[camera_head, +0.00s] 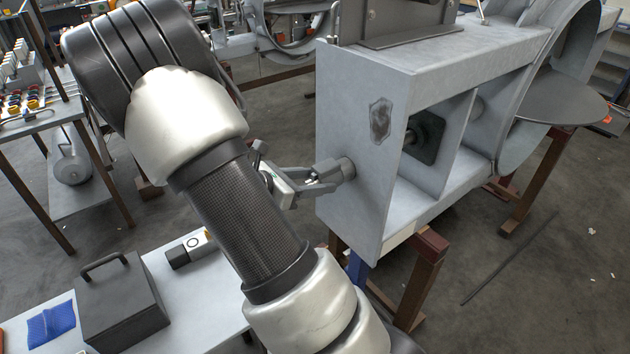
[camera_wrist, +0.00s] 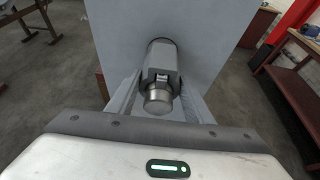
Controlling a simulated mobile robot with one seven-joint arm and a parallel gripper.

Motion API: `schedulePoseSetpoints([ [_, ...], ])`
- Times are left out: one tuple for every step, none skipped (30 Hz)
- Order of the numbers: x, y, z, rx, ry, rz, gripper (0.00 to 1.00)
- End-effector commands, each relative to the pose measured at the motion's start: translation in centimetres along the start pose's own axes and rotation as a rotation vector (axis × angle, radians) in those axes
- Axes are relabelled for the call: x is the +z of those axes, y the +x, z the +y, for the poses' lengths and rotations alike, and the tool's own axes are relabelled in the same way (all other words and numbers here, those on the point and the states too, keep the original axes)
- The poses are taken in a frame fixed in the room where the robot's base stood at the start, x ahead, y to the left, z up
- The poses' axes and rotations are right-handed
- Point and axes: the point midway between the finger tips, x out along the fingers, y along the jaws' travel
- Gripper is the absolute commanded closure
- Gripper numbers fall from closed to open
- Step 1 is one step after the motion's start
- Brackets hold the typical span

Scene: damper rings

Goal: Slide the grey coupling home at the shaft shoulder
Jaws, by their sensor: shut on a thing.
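The grey coupling (camera_wrist: 162,60) is a grey cylinder with a dark near rim, in the middle of the wrist view. It sits around a bright metal shaft (camera_wrist: 158,98), whose round end sticks out of the coupling toward me. In the head view the coupling (camera_head: 347,167) shows at the left face of the grey housing (camera_head: 350,215). My gripper (camera_head: 328,177) is shut on the coupling, one finger on each side, in line with the shaft. The shaft shoulder is hidden, and I cannot tell whether a gap lies behind the coupling.
A bench (camera_head: 205,290) at lower left carries a dark toolbox (camera_head: 122,305) and a blue cloth (camera_head: 51,322). The housing rests on brown stands (camera_head: 424,275). Another table (camera_head: 40,122) with small parts stands at far left. Open floor lies right of the housing.

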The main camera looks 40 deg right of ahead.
Motion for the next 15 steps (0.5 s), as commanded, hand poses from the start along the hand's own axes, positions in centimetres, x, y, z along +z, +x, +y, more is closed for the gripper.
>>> schedulePoseSetpoints([
  [0.16, 0.08, 0.01, 0.0, 0.001, -0.003, 0.99],
  [0.17, 0.11, 0.01, -0.001, 0.001, -0.003, 0.99],
  [0.19, 0.15, 0.01, -0.001, 0.001, -0.003, 0.99],
  [0.2, 0.19, 0.01, -0.001, 0.001, -0.003, 0.99],
  [0.21, 0.2, 0.02, 0.0, 0.001, -0.003, 0.52],
  [0.2, 0.18, 0.02, 0.0, 0.001, -0.002, 0.45],
  [0.19, 0.18, 0.02, 0.0, 0.001, -0.002, 0.4],
  [0.18, 0.18, 0.02, 0.0, 0.001, -0.002, 0.35],
  [0.17, 0.18, 0.02, 0.0, 0.001, -0.002, 0.31],
  [0.16, 0.17, 0.02, 0.0, 0.001, -0.002, 0.31],
  [0.15, 0.17, 0.01, 0.0, 0.001, -0.001, 0.31],
  [0.14, 0.17, 0.01, 0.0, 0.001, -0.001, 0.31],
  [0.13, 0.17, 0.01, 0.0, 0.001, -0.001, 0.31],
  [0.12, 0.17, 0.01, 0.0, 0.001, -0.001, 0.31],
  [-0.02, 0.17, -0.01, 0.0, -0.001, 0.002, 0.31],
])
